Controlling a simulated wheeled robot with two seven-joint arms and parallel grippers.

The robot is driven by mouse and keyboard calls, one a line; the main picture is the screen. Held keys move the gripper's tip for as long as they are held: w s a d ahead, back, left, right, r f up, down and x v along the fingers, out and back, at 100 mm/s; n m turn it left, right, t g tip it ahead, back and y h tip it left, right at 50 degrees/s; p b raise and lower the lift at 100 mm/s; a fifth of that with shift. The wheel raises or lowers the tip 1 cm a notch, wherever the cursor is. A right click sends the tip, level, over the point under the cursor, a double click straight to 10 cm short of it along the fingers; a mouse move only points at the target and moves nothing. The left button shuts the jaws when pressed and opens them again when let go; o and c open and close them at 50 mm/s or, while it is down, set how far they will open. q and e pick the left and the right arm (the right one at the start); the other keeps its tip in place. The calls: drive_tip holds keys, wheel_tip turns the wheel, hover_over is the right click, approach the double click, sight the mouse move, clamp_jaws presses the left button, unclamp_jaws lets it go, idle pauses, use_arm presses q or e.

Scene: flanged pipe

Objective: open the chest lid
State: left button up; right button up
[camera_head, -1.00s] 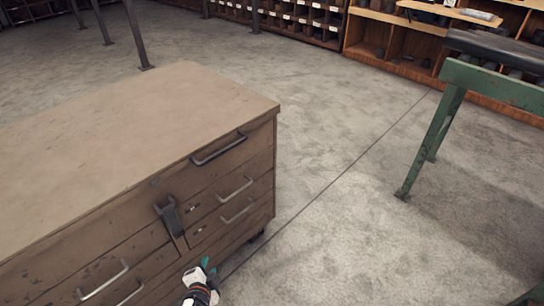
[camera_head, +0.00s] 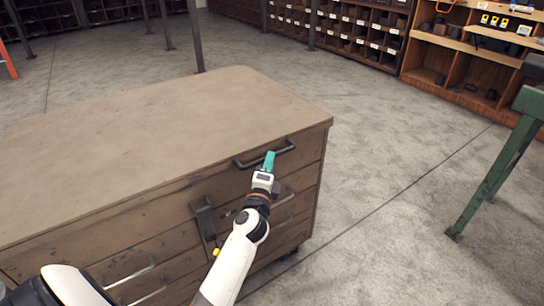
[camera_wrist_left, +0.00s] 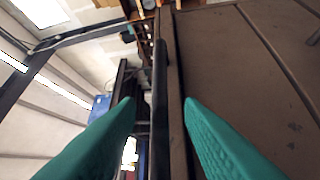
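The chest (camera_head: 140,130) is a brown, worn metal cabinet with a flat closed lid and several drawers. A dark bar handle (camera_head: 244,163) sits high on its front near the right corner. My left gripper (camera_head: 269,160) has teal fingers and is at this handle, overlapping its middle part. In the left wrist view, the teal fingers (camera_wrist_left: 160,110) are apart. The dark handle bar (camera_wrist_left: 160,85) runs between them, with a gap visible on each side. The brown chest front (camera_wrist_left: 250,60) fills the right of that view. My right gripper is not in view.
A dark latch (camera_head: 204,217) hangs on the chest front, left of my left forearm. A green metal stand (camera_head: 500,175) is at the right. Wooden shelves (camera_head: 460,65) line the back. The concrete floor (camera_head: 385,150) between is clear.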

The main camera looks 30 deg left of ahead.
use_arm(q)
drive_tip(key=shift+x, duration=1.6)
drive_tip(key=shift+f, duration=0.1)
clamp_jaws()
